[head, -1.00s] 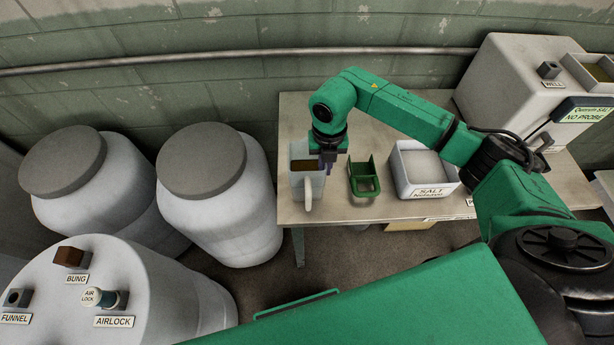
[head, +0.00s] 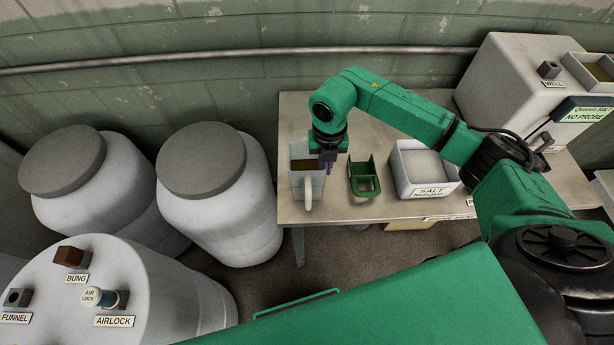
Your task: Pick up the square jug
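The square jug (head: 306,183) is a pale, see-through square vessel with a light handle at its front and brownish contents or interior. It stands upright at the left end of the table in the head view. My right gripper (head: 327,168) points down at the jug's right rim, its fingers overlapping that side in the picture. The fingers are small and dark, so I cannot tell whether they are apart or closed on the wall. My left gripper is out of view.
A green scoop-like holder (head: 364,178) stands just right of the jug. A white salt bin (head: 426,189) is further right on the table (head: 300,113). A white machine (head: 508,85) is at back right. Large white barrels (head: 238,215) stand left of the table.

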